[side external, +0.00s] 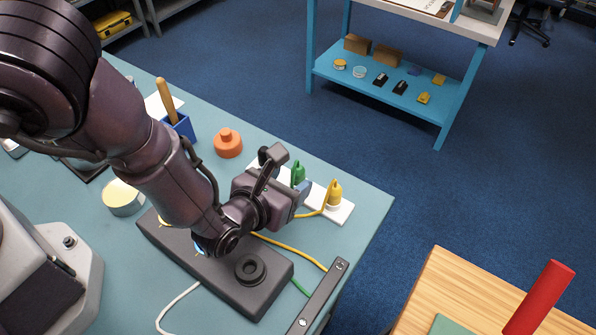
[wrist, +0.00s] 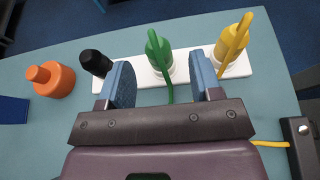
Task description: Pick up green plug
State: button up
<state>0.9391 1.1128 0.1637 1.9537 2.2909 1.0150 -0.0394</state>
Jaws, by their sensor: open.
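The green plug (wrist: 159,52) stands upright on a white strip (wrist: 134,69) in the wrist view, with its green cord looping down in front. My gripper (wrist: 164,84) is open, with one blue-padded finger to the left of the green plug and the other to its right. The plug lies between and slightly beyond the fingers, and I see no clear contact. In the side view the green plug (side external: 298,173) shows just beyond my gripper (side external: 300,192), partly hidden by it. A yellow plug (wrist: 231,42) stands right of the right finger on the same strip.
A black plug (wrist: 96,62) is just left of the left finger. An orange knobbed object (side external: 228,143) and a blue holder (side external: 178,130) stand further left. A dark console (side external: 272,283) with a round knob lies under my arm. Cords cross the teal table.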

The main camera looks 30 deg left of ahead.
aim_at(303, 168)
jog(key=x, duration=0.5)
jog(key=shift+w+r, duration=0.2)
jog(key=shift+w, duration=0.15)
jog(key=c, duration=1)
